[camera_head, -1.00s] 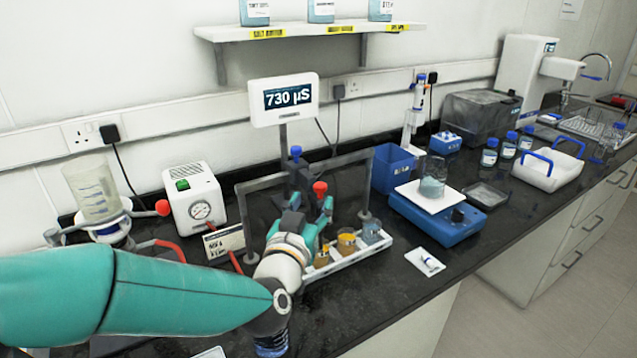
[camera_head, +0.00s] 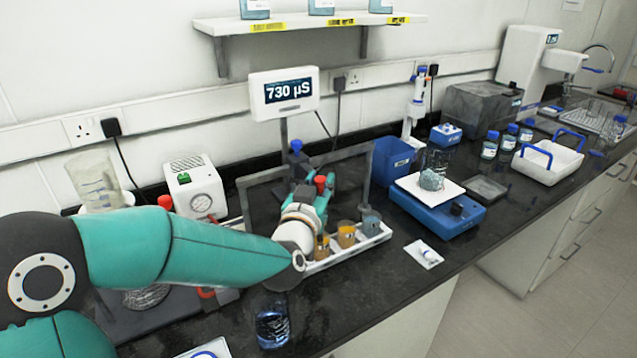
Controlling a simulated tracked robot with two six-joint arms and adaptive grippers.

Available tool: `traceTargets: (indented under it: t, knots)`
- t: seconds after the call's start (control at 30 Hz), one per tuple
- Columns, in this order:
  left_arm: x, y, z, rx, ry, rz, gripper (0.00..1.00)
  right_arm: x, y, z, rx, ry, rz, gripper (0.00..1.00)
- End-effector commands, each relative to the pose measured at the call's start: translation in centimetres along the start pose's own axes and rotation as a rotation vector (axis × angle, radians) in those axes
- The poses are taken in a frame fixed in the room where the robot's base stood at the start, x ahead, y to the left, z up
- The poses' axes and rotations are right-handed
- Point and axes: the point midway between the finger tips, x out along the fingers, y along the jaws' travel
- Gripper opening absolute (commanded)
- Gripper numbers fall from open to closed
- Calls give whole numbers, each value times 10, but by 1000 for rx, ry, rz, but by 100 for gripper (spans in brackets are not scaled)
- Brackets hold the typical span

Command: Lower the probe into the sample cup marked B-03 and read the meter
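The meter (camera_head: 289,104) stands on a post and reads 730 µS. A white rack (camera_head: 347,256) on the bench holds cups, two with orange contents (camera_head: 322,248) (camera_head: 346,235) and a grey-blue one (camera_head: 371,223) at the right end. No B-03 mark is legible. The red knob (camera_head: 321,181), apparently the probe's top, shows at my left gripper (camera_head: 318,194), behind the rack. The fingers are beside the knob; whether they close on it is unclear. The probe's lower part is hidden by my arm. My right gripper is not in view.
A grey frame (camera_head: 368,178) stands around the rack. A blue bin (camera_head: 393,161) and a blue balance (camera_head: 437,208) with a beaker stand to the right. The bench front right of the rack is mostly clear.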

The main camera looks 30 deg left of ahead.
Motion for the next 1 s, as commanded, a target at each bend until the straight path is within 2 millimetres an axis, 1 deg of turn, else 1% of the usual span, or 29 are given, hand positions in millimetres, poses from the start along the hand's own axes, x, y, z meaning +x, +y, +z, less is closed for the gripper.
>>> traceTargets:
  t: [0.03,0.07,0.3,0.37,0.47,0.6,0.7,1.0]
  knots:
    - [0,0,0,0,0,1,2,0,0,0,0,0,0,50]
    - [0,0,0,0,0,1,0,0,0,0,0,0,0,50]
    - [0,0,0,0,0,1,0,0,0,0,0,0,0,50]
    - [0,0,-4,0,1,0,0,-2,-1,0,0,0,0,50]
    - [0,0,-18,-1,3,1,0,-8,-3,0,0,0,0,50]
    - [0,0,-48,-2,5,1,0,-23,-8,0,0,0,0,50]
    - [0,0,-63,-1,3,0,0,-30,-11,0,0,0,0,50]
    - [0,-2,-66,0,8,-3,0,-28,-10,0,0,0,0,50]
